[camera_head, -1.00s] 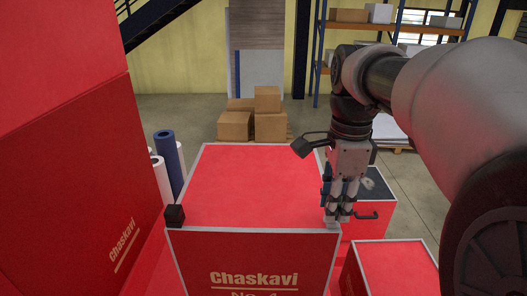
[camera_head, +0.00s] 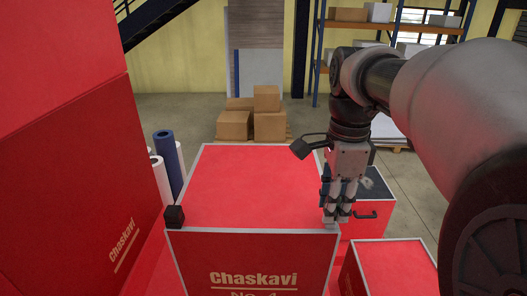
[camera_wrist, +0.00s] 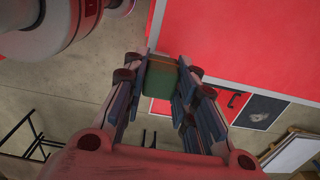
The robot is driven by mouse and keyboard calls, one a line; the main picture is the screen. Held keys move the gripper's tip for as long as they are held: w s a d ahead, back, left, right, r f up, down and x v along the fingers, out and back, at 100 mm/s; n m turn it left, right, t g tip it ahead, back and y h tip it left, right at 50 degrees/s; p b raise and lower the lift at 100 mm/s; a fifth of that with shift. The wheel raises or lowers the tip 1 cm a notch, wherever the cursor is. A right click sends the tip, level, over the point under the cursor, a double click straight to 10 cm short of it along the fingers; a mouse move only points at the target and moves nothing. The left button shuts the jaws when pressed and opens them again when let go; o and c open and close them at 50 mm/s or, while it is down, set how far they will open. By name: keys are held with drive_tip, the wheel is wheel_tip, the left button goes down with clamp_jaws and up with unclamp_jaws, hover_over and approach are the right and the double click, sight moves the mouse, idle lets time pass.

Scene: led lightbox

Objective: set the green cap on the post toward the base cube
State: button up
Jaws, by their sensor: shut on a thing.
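My gripper (camera_head: 337,214) is over the front right corner of the large red box (camera_head: 255,180) in the head view. In the wrist view my gripper (camera_wrist: 166,70) is shut on the green cap (camera_wrist: 160,80), which sits between its finger pads. The cap is hidden behind the fingers in the head view. A small black cube (camera_head: 174,216) sits at the box's front left corner; I cannot tell if it is the base cube. No post can be made out; the corner under my gripper is partly hidden.
Lower red boxes (camera_head: 395,265) stand to the right, one with a black handle (camera_head: 367,215). A tall red panel (camera_head: 80,170) stands at the left. Rolls (camera_head: 167,155) stand beside the box. The red box's top is clear apart from the corners.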

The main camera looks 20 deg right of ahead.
drive_tip(key=shift+f+b, duration=1)
drive_tip(key=shift+f, duration=0.45)
drive_tip(key=o, duration=1.2)
drive_tip(key=shift+c, duration=0.2)
wheel_tip(320, 180, up, 6)
drive_tip(key=p, duration=0.5)
drive_tip(key=shift+f, duration=0.1)
drive_tip(key=shift+r+p, duration=0.3)
drive_tip(key=shift+r, duration=0.8)
